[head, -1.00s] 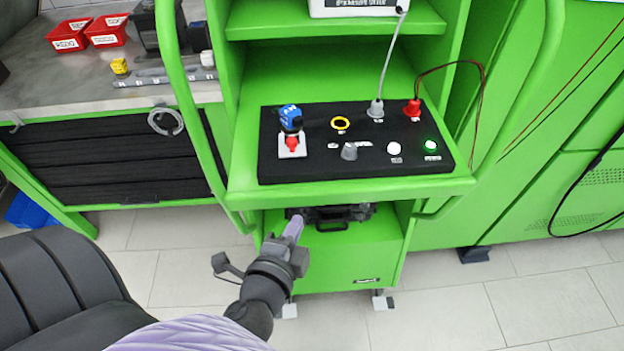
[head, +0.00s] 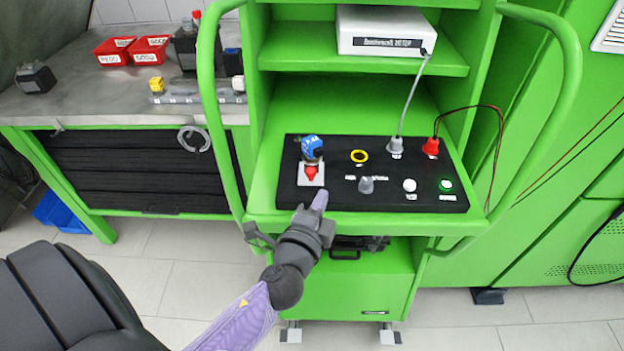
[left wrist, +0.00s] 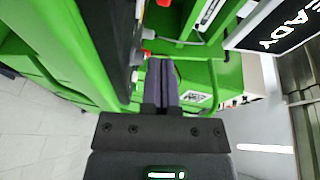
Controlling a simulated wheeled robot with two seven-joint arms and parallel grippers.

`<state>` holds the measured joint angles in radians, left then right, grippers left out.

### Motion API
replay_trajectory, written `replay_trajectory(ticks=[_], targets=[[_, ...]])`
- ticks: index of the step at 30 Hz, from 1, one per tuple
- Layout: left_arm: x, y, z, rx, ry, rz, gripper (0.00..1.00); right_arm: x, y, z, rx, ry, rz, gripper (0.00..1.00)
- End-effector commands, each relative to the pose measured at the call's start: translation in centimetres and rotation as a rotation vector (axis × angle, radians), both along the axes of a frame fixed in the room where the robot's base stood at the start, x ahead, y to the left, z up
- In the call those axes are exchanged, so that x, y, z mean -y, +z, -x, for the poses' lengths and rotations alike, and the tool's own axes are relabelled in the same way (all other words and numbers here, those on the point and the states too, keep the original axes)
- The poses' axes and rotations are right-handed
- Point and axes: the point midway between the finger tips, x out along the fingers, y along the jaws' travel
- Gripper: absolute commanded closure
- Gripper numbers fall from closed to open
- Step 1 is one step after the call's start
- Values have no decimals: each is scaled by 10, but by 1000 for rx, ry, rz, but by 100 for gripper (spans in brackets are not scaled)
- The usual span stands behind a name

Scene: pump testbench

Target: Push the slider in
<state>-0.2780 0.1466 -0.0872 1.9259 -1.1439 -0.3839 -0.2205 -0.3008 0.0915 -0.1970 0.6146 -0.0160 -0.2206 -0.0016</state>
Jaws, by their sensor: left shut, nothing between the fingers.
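The black control panel (head: 375,202) lies on the green cart's shelf. At its left end is what looks like the slider, a pale base plate (head: 302,177) with a red part (head: 311,173); a blue block (head: 312,148) sits just behind it. My left gripper (head: 320,200) is shut and empty, its fingertips close in front of that plate in the head view. I cannot tell whether they touch it. In the left wrist view the closed fingers (left wrist: 161,88) point toward a small red part (left wrist: 147,54) beside the dark panel edge. My right gripper is out of view.
Green handrails (head: 216,120) flank the shelf. A white meter (head: 386,31) stands above.

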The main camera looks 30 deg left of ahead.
Motion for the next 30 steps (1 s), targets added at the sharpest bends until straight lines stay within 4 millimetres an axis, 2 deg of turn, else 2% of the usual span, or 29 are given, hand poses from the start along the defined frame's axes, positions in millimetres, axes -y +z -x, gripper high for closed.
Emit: replay_trajectory(ticks=[2, 6, 9, 21, 30], targets=[[-6, 0, -15, 2, 1, -5, 100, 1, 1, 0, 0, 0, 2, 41], [-26, -4, -25, 1, 0, -3, 100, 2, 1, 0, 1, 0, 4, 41], [-33, -6, -29, 1, 0, -2, 100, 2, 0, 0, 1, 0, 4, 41], [-37, -6, -32, 1, 0, 0, 100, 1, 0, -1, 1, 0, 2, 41], [-56, -6, -63, 1, 0, -1, 100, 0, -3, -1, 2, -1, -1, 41]])
